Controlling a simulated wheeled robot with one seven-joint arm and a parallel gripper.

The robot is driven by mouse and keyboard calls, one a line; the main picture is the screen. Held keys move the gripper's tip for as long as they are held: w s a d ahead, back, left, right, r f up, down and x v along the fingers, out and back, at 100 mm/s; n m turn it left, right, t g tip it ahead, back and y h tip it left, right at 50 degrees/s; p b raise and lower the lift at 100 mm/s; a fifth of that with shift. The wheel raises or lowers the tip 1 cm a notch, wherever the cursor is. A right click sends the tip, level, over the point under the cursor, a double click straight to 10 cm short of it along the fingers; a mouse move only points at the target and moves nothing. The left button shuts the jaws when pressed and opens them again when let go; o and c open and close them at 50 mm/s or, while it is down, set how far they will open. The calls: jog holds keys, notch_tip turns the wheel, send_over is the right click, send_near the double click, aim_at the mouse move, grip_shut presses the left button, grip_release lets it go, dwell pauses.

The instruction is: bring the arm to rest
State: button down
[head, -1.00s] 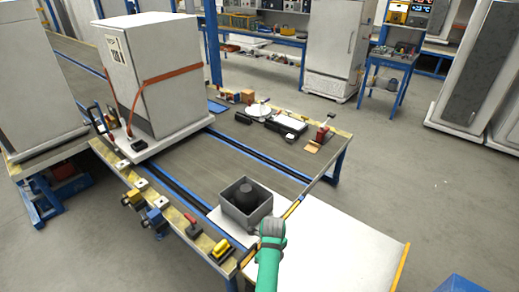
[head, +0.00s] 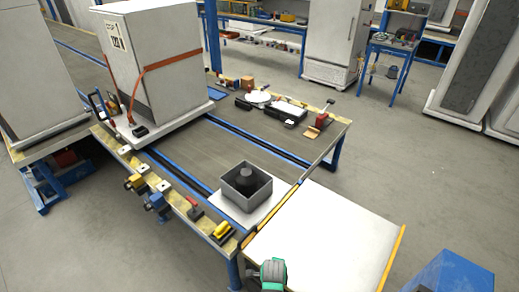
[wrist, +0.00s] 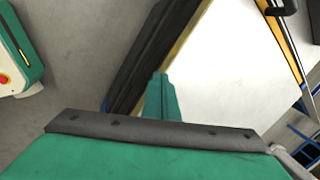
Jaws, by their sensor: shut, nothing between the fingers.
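My gripper (wrist: 160,78) shows in the wrist view as a narrow green shape in the middle, shut and empty. It points over the pale tabletop's edge. In the head view only a green and black end part of my arm (head: 271,273) shows at the bottom edge, beside the near left corner of the white tabletop (head: 325,235); the fingers cannot be made out there. Nothing hangs from the arm.
A grey open box (head: 246,187) with a dark round object inside stands on the conveyor table left of the tabletop. Tools, including a yellow-handled one (head: 222,230), line the table's left edge. A blue box (head: 452,273) stands at the lower right.

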jog(key=s+a+r+n+t, duration=0.1)
jog(key=s+r+n+t, duration=0.15)
jog(key=s+n, duration=0.55)
jog(key=s+a+r+n+t, duration=0.1)
jog(key=s+n+t, duration=0.25)
jog(key=s, duration=0.75)
jog(key=s+a+r+n+t, duration=0.1)
jog(key=s+r+n+t, duration=0.1)
jog(key=r, duration=0.6)
jog(key=s+a+r+n+t, duration=0.2)
jog(key=s+r+n, duration=0.2)
jog(key=s+r, duration=0.3)
jog(key=s+a+r+n+t+y, duration=0.1)
jog(key=s+r+n+t, duration=0.1)
jog(key=r, duration=0.7)
jog(key=s+n, duration=0.1)
jog(key=s, duration=0.1)
jog(key=shift+s+a+r, duration=0.3)
